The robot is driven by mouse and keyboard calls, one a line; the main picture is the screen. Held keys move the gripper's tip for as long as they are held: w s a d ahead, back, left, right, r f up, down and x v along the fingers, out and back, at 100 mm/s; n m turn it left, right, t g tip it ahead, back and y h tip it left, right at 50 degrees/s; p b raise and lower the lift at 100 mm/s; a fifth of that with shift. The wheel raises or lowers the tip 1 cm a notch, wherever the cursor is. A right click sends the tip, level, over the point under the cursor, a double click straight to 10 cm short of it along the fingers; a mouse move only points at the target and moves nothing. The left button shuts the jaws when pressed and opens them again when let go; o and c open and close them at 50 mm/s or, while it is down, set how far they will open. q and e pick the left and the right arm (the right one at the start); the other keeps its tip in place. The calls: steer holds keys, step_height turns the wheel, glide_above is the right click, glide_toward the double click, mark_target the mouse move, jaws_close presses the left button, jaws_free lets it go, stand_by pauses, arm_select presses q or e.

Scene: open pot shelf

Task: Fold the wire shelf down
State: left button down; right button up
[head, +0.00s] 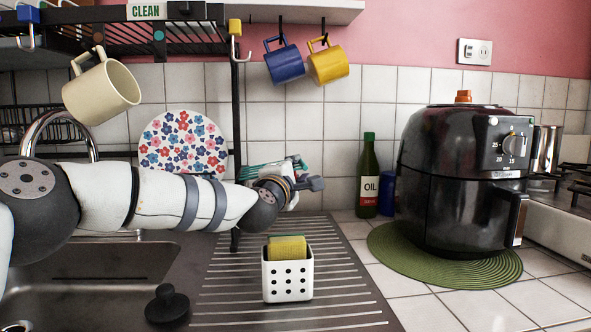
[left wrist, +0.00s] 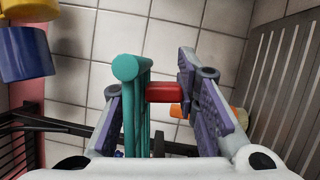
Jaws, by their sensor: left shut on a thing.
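The teal wire shelf (head: 262,171) shows partly behind my left gripper, beside the black upright post (head: 237,115). In the left wrist view its teal bars (left wrist: 131,105) run between the fingers, with a red block (left wrist: 163,92) against them. My left gripper (head: 304,184), also in the left wrist view (left wrist: 158,100), is shut on the shelf, with one finger by the teal bars and the other at the red block. The arm hides much of the shelf, and its exact tilt is hard to tell. My right gripper is not in view.
A white sponge holder (head: 288,275) stands on the drainboard below the gripper. Blue (head: 284,63) and yellow (head: 329,65) mugs hang above. A flowered plate (head: 183,140) is behind my arm. An oil bottle (head: 369,178) and black air fryer (head: 460,180) stand to the right.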

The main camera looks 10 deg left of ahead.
arm_select(q)
steer(key=c, duration=1.3)
jaws_free()
steer(key=shift+c, duration=0.2)
steer(key=s+a, duration=0.1)
steer(key=s, duration=1.1)
steer(key=shift+a+f, duration=0.15)
steer(key=shift+f, duration=0.3)
steer(key=shift+c, duration=0.5)
